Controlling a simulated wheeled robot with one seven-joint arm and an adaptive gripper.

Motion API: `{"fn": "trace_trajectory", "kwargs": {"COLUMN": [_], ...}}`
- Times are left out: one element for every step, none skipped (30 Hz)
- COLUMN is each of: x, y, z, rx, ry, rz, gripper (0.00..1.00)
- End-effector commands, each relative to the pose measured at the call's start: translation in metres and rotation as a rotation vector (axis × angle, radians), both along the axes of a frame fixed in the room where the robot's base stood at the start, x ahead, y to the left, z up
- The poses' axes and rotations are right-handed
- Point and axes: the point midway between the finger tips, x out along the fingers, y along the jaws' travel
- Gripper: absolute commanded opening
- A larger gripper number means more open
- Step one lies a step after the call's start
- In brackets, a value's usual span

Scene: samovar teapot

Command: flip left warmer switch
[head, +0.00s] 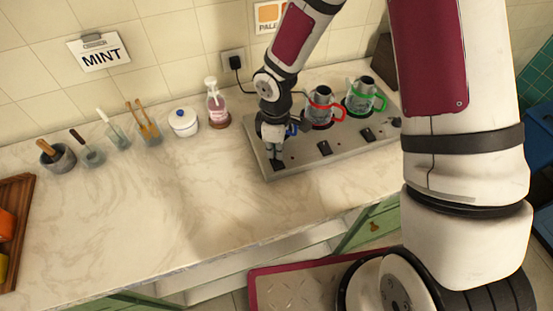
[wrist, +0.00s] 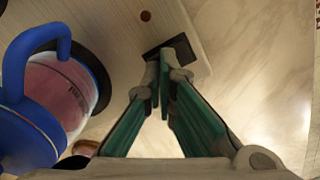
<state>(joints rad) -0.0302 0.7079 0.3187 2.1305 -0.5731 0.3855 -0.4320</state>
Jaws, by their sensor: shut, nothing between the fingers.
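The grey warmer panel (head: 300,162) lies on the counter with a row of dark switches along its front. My gripper (head: 277,158) is over the panel's left end, pointing down, and hides most of the left switch in the head view. In the wrist view the left switch shows as a black plate (wrist: 180,46) near the panel's edge. The closed fingertips of my gripper (wrist: 163,68) are right at it, holding nothing. I cannot tell whether they touch it, and its rocker position is hidden.
A blue-handled glass pot (wrist: 62,90) stands close beside my gripper. A red-handled pot (head: 321,108) and a green-handled pot (head: 362,97) stand farther right, with the middle switch (head: 324,148) and right switch (head: 367,135) in front.

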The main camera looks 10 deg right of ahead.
Motion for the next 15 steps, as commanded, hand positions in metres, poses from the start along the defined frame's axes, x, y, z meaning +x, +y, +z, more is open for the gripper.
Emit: {"fn": "trace_trajectory", "kwargs": {"x": [0.0000, 0.0000, 0.0001, 0.0001, 0.0001, 0.0001, 0.0000, 0.0000, 0.0000, 0.0000, 0.0000, 0.0000, 0.0000, 0.0000, 0.0000], "y": [0.0001, 0.0001, 0.0002, 0.0002, 0.0003, 0.0003, 0.0003, 0.0004, 0.0004, 0.0004, 0.0004, 0.0004, 0.0004, 0.0003, 0.0003], "z": [-0.0011, -0.0015, -0.0020, -0.0024, -0.0028, -0.0033, -0.0038, -0.0042, -0.0047, -0.0051, -0.0055, -0.0061, -0.0065, -0.0069, -0.0074], "rx": [0.000, 0.000, 0.000, 0.000, 0.000, 0.000, 0.000, 0.000, 0.000, 0.001, 0.000, 0.001, 0.000, 0.000, 0.000], "ry": [0.000, 0.000, 0.000, 0.000, 0.000, 0.000, 0.000, 0.000, 0.000, 0.000, 0.000, 0.000, 0.000, 0.000, 0.000], "rz": [0.000, 0.001, 0.001, 0.001, 0.001, 0.001, 0.001, 0.001, 0.001, 0.001, 0.001, 0.001, 0.001, 0.001, 0.001], "gripper": [0.00, 0.00, 0.00, 0.00, 0.00, 0.00, 0.00, 0.00, 0.00, 0.00, 0.00, 0.00, 0.00, 0.00, 0.00]}}
